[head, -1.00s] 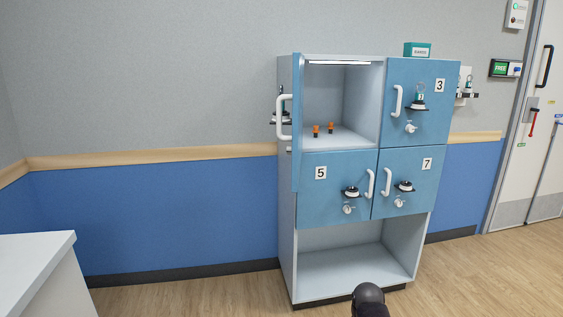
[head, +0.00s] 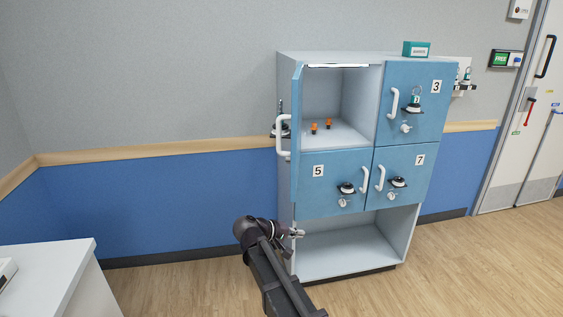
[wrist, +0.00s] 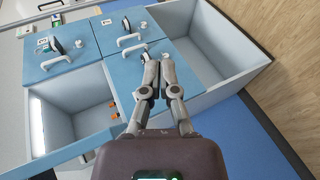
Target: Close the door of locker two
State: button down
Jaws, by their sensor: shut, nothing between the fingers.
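The upper-left locker door (head: 296,135) stands wide open, seen nearly edge-on in the head view, with its white handle (head: 282,135) on the left. Its number is not visible; the other doors read 3, 5 and 7. Its compartment (head: 355,95) holds small orange items (head: 314,127). My gripper (head: 298,233) is shut and empty, low in front of the cabinet's left side, below the open door and apart from its handle. In the wrist view my gripper (wrist: 155,57) points across the cabinet front, and the open compartment (wrist: 75,105) lies at lower left.
Doors 3 (head: 425,90), 5 (head: 335,180) and 7 (head: 410,175) are shut, with handles and knobs sticking out. An open bottom shelf (head: 345,250) lies below them. A white counter (head: 60,275) stands at lower left. Floor is free between the counter and cabinet.

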jog(key=w+a+r+n+t+h+p, duration=0.1)
jog(key=a+r+t+p, duration=0.4)
jog(key=a+r, duration=1)
jog(key=shift+w+a+r+n+t+h+p, duration=0.35)
jog(key=shift+a+n+h, duration=0.25)
jog(key=shift+a+n, duration=0.3)
jog(key=shift+w+d+f, duration=0.1)
jog(key=s+d+x, duration=0.2)
jog(key=x, duration=1)
jog(key=shift+w+d, duration=0.15)
